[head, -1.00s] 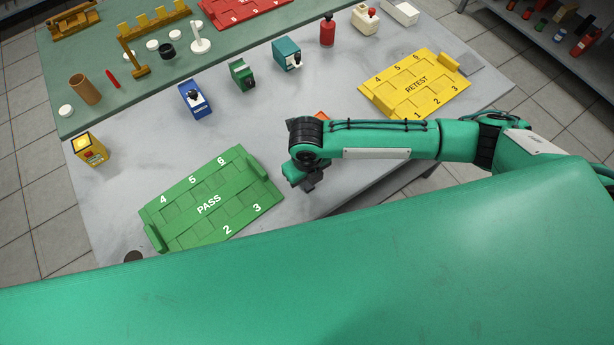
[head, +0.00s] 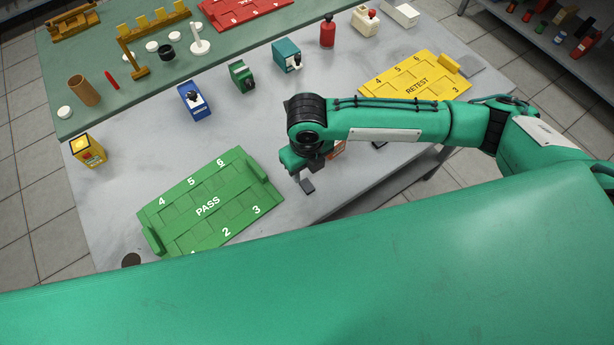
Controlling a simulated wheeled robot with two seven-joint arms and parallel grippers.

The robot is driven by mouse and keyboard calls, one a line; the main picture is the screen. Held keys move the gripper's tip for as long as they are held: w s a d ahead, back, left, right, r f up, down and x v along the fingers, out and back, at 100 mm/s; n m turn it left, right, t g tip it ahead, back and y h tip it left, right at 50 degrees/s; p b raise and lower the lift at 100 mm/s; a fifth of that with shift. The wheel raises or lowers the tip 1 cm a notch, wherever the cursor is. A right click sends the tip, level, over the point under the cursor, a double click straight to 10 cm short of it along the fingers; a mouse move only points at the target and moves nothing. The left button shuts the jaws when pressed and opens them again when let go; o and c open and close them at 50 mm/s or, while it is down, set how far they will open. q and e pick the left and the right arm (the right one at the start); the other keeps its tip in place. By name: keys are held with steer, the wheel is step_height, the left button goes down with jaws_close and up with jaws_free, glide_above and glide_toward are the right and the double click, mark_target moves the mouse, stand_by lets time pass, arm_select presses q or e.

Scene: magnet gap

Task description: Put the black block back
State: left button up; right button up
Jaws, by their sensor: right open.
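My right gripper (head: 303,181) is open above the light table, just right of the green PASS tray (head: 212,205). A small dark piece (head: 307,187) shows at its tip; I cannot tell whether it is a finger or the black block. Another small dark piece (head: 379,145) peeks out below my right forearm, mostly hidden. An orange-and-white item (head: 337,150) is partly hidden behind my wrist. The yellow RETEST tray (head: 416,78) is partly covered by my arm. The PASS tray's numbered places look empty. My left gripper is not in view.
Blue (head: 195,101), green (head: 242,76) and teal (head: 287,55) devices stand in a row behind the PASS tray. A yellow box with a lamp (head: 88,150) stands at left. A red bottle (head: 327,31) is at the back. Bare tabletop lies between the devices and my arm.

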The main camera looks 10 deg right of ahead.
step_height(320, 180, up, 5)
steer(key=shift+r, duration=0.15)
stand_by(0.6)
